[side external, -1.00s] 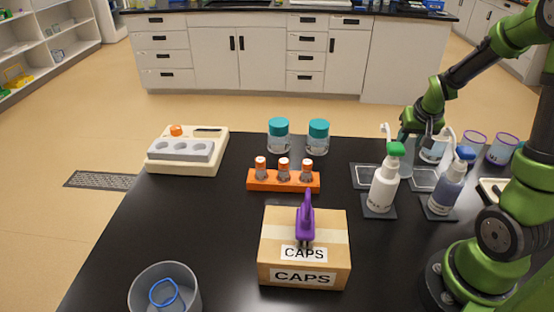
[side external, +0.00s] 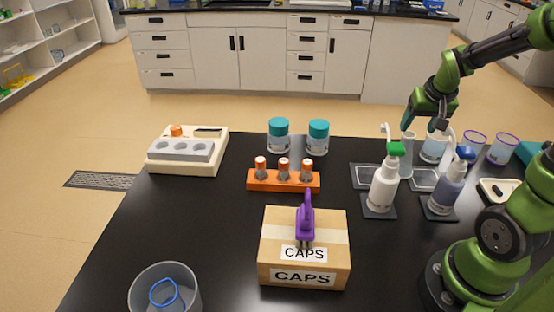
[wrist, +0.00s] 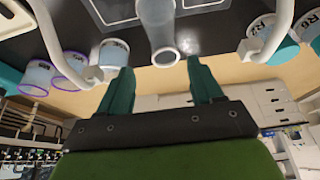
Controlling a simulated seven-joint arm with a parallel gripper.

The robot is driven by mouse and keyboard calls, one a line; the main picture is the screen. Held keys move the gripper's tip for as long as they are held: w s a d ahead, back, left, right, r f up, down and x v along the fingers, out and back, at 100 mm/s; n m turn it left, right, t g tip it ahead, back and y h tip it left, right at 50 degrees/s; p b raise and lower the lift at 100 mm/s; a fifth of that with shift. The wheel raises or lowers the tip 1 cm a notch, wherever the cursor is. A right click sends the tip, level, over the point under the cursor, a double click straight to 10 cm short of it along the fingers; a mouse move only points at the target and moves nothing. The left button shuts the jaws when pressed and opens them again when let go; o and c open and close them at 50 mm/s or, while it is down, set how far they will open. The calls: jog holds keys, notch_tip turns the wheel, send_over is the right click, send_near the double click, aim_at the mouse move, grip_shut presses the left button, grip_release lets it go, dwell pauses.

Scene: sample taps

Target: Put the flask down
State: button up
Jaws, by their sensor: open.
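The flask (side external: 406,166) is a clear, grey-tinted vessel with a narrow neck. In the side view it stands upright on the black table, partly hidden behind the white pump bottle (side external: 384,188). In the wrist view the flask (wrist: 158,22) shows at top centre with its round mouth towards me. My gripper (side external: 425,123) is open and empty above and just beside the flask. In the wrist view the teal fingertips (wrist: 159,65) are spread wide, with the flask's mouth beyond them. I see no contact between fingers and flask.
A second pump bottle with a blue top (side external: 446,188) stands close by on the right. Outlined pads (side external: 366,176) lie beside the flask. Purple-rimmed cups (side external: 503,149) stand farther right. An orange rack (side external: 260,182) and a CAPS box (side external: 336,245) lie to the left.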

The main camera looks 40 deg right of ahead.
jog(key=v, duration=0.5)
jog(key=s+a+r+n+t+y, duration=0.1)
jog(key=a+r+n+t+y, duration=0.1)
jog(key=a, duration=1)
jog(key=s+a+r+n+t+y, duration=0.1)
jog(key=a+r+n+t+y, duration=0.1)
jog(key=a, duration=1)
jog(key=shift+s+r+n+y, duration=0.2)
jog(key=shift+s+n+y, duration=0.15)
jog(key=shift+n+y, duration=0.2)
